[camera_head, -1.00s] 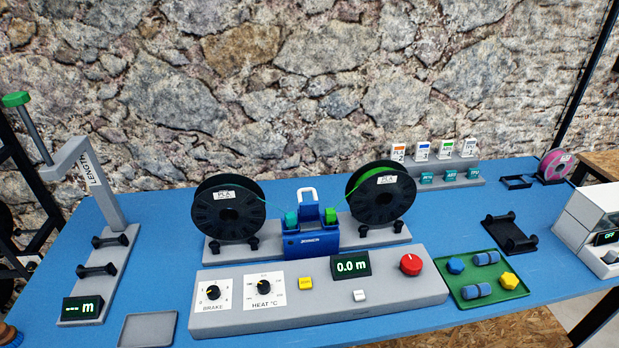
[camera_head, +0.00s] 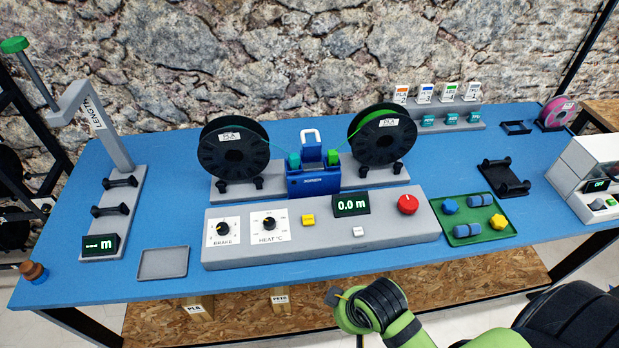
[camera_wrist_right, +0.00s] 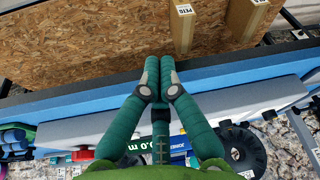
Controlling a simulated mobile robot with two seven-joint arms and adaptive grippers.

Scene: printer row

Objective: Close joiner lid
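The joiner (camera_head: 315,182) is a small blue box at the middle of the table, between two black filament spools. Its blue lid (camera_head: 312,155) stands up at the back, with a white handle (camera_head: 310,135) on top, so the joiner looks open. A teal block (camera_head: 294,160) and a green block (camera_head: 334,155) sit at its two sides. My right arm (camera_head: 380,305) comes in low at the right, in front of the table and well apart from the joiner. In the right wrist view my right gripper (camera_wrist_right: 159,75) has its fingertips together, with nothing seen between them. My left gripper is out of view.
The left spool (camera_head: 233,147) and right spool (camera_head: 382,135) flank the joiner, with green filament running in. A grey control panel (camera_head: 380,238) with knobs and buttons lies in front of it. A green tray (camera_head: 463,240) stands to the right, an empty grey tray (camera_head: 163,263) to the left.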

